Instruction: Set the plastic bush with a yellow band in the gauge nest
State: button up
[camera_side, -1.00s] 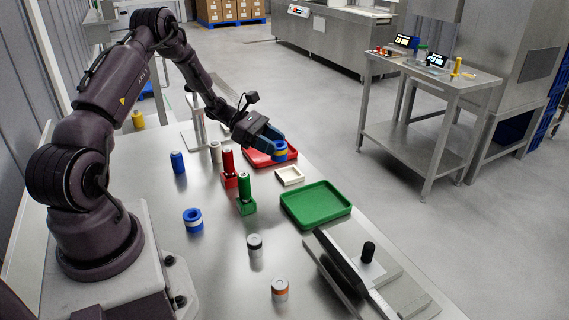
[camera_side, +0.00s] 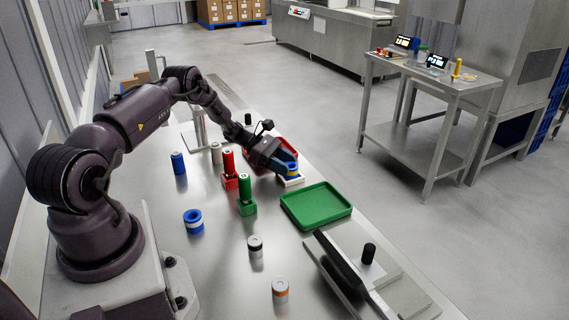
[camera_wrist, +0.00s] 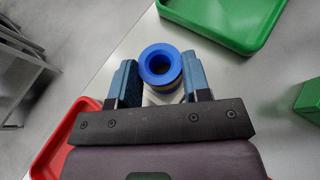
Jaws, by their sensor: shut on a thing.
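The blue plastic bush with a yellow band (camera_side: 292,170) is upright between the jaws of my gripper (camera_side: 286,169). In the wrist view its open blue top (camera_wrist: 160,62) sits between the two fingers (camera_wrist: 160,84), which are shut on it. The pale gauge nest (camera_side: 294,183) lies on the bench directly below or just under the bush, largely covered by the bush and the fingers. I cannot tell whether the bush touches the nest floor or hangs slightly above it.
A green tray (camera_side: 288,200) is close in front of the nest, and a red tray (camera_side: 290,146) is behind it, partly hidden by my gripper. Red (camera_side: 229,162) and green (camera_side: 246,188) plugs in blocks stand to the left. Another blue bush (camera_side: 193,226) is nearer the arm base.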

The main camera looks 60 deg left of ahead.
jog(key=shift+f, duration=0.15)
jog(key=o, duration=0.9)
jog(key=shift+o, duration=0.2)
